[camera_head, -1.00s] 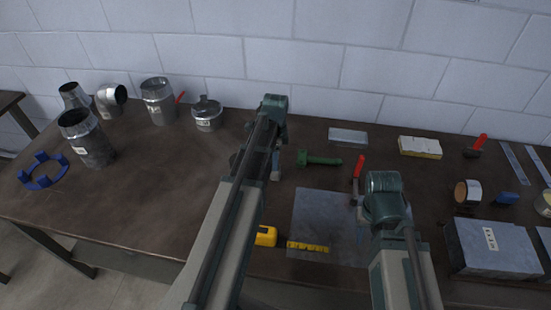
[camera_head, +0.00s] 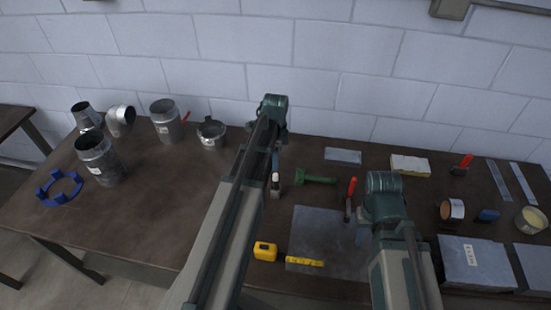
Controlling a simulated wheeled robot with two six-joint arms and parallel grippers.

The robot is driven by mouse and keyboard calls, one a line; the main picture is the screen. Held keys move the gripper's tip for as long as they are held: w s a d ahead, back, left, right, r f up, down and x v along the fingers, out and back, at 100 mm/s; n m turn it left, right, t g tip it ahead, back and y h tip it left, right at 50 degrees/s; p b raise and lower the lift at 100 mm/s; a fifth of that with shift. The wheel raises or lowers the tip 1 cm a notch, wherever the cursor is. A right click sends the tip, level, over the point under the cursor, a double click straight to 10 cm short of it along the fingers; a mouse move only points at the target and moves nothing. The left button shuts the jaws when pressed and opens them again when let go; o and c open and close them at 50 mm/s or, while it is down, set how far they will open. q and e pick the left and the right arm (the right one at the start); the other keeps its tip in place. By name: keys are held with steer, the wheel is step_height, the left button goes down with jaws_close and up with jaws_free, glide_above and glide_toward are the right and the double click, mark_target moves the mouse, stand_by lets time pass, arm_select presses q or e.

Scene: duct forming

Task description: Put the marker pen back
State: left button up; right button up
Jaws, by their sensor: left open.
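My left arm reaches up from the bottom middle. Its gripper (camera_head: 275,160) hangs below the wrist over the table, left of the green-handled tool, and is mostly hidden by the arm. A small whitish piece (camera_head: 275,178) shows at the fingertips; I cannot tell whether it is the marker pen or another item. My right arm ends in a wrist (camera_head: 385,195) beside the metal sheet; its gripper is hidden behind the arm. A bluish sliver shows at the sheet's right edge, too covered to name. I cannot clearly make out the marker pen.
A flat metal sheet (camera_head: 320,230) and a yellow tape measure (camera_head: 265,251) lie in front. A green-handled tool (camera_head: 318,180) and a red-handled tool (camera_head: 351,190) lie behind. Duct pieces (camera_head: 98,160) and a blue ring (camera_head: 58,188) stand left. Grey boxes (camera_head: 478,265) stand right. The left-middle table is clear.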

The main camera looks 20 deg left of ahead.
arm_select(q)
steer(key=shift+r, duration=0.35)
steer(key=s+d+n, duration=0.5)
steer(key=s+d, duration=0.3)
steer(key=d, duration=0.3)
steer(key=s+d+n+y, duration=0.1)
steer(key=s+d+n, duration=0.3)
steer(key=s+d, duration=0.4)
steer(key=d, duration=0.3)
steer(key=shift+s+d+n, duration=0.2)
steer(key=shift+d+n, duration=0.15)
steer(key=shift+n, duration=0.05)
arm_select(e)
steer(key=shift+r, duration=0.3)
arm_select(q)
steer(key=shift+s, duration=0.1)
arm_select(e)
steer(key=shift+s, duration=0.1)
